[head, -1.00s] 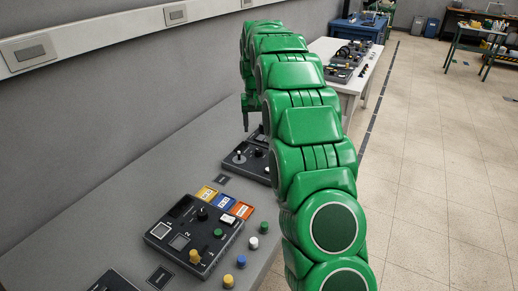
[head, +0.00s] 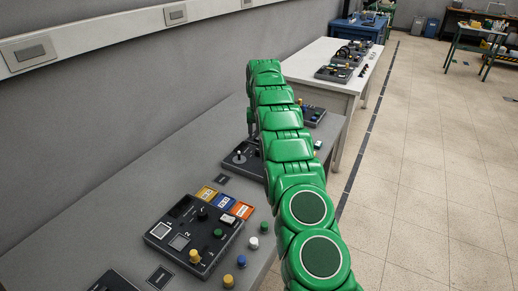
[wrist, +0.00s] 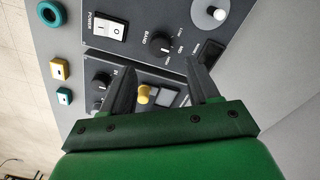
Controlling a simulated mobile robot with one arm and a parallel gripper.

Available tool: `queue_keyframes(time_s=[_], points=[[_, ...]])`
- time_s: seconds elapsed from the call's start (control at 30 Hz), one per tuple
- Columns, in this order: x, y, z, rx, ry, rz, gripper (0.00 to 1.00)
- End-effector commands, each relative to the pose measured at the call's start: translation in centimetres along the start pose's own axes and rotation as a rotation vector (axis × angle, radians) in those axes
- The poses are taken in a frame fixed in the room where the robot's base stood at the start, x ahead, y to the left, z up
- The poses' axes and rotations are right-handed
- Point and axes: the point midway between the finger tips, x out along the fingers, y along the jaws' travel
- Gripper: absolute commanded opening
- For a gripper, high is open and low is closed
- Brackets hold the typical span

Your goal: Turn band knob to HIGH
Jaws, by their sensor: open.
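The band knob (wrist: 160,44) is a black round knob beside the word BAND on a dark panel in the wrist view. Small labels stand around it, and I cannot tell which one it points at. My gripper (wrist: 160,66) is open and empty, its two dark fingers spread either side of the knob's line, with the knob just beyond the fingertips. In the head view my gripper (head: 251,118) hangs over the far panel (head: 246,167), mostly hidden by my green arm. The band knob is hidden there.
A white POWER switch (wrist: 107,29) and a white-tipped stick (wrist: 217,13) flank the knob. A second panel with a black knob (wrist: 102,80) and a yellow-capped control (wrist: 145,93) lies under the fingers. A nearer panel (head: 193,235) stands on the grey bench.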

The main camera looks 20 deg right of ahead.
Motion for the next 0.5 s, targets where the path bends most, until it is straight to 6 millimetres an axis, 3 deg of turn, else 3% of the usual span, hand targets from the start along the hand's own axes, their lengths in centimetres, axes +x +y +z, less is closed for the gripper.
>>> queue_keyframes(time_s=[0.27, 0.5], points=[[1.1, 0.1, -0.1, 0.001, -0.002, 0.000, 0.60], [4.0, 0.1, 0.0, 0.002, -0.006, 0.001, 0.60]])
